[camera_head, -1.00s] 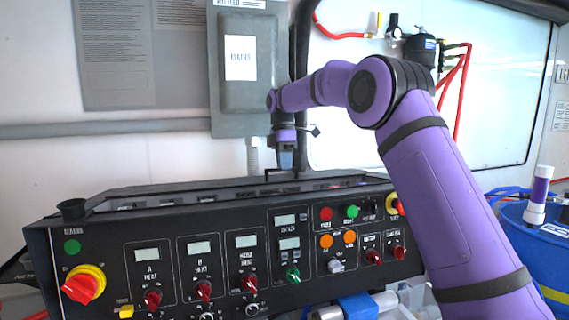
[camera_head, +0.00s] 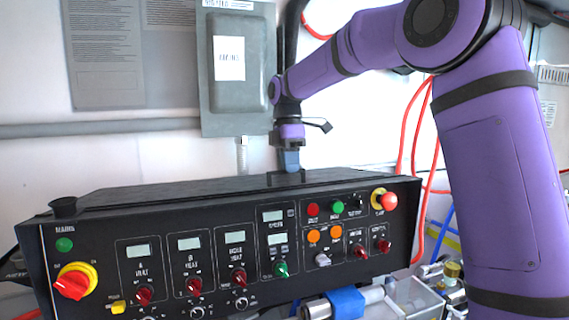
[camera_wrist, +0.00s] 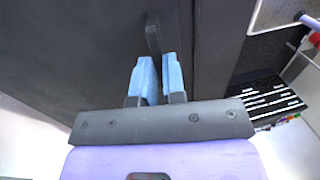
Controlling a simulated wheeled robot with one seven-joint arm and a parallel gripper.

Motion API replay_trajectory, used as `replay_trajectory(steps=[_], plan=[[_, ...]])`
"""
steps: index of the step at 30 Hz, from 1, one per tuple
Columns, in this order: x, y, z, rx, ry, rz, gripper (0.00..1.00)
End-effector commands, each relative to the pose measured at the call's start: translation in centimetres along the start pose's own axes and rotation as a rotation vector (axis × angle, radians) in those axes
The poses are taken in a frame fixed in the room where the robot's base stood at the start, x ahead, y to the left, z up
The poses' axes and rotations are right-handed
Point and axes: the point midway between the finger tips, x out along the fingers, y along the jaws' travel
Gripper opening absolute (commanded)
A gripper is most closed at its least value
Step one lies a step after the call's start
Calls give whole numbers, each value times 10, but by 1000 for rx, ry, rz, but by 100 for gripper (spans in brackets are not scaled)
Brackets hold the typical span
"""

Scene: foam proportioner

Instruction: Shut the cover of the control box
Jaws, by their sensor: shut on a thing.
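The control box (camera_head: 103,258) is a long black console with knobs, small displays and lamps on its sloping front. Its black cover (camera_head: 165,192) lies along the top, and no gap shows between cover and box from the head view. My gripper (camera_head: 290,164) points down at the cover's rear middle. In the wrist view, the blue fingers (camera_wrist: 160,68) are close together at a dark upright handle (camera_wrist: 153,34) on the cover (camera_wrist: 80,50), shut on it. The fingertips' contact with the handle is partly hidden.
A grey wall box (camera_head: 238,115) with a white label hangs behind the console. A grey pipe (camera_head: 100,128) runs along the wall. Red hoses (camera_head: 412,120) hang at the right behind my arm.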

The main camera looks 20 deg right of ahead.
Motion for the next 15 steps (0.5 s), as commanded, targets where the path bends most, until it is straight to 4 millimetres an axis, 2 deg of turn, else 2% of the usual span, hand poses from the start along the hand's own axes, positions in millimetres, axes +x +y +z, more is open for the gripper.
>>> replay_trajectory(steps=[5,15], plan=[[0,-9,1,1,-1,-1,0],[1,-11,0,0,-1,-6,0]])
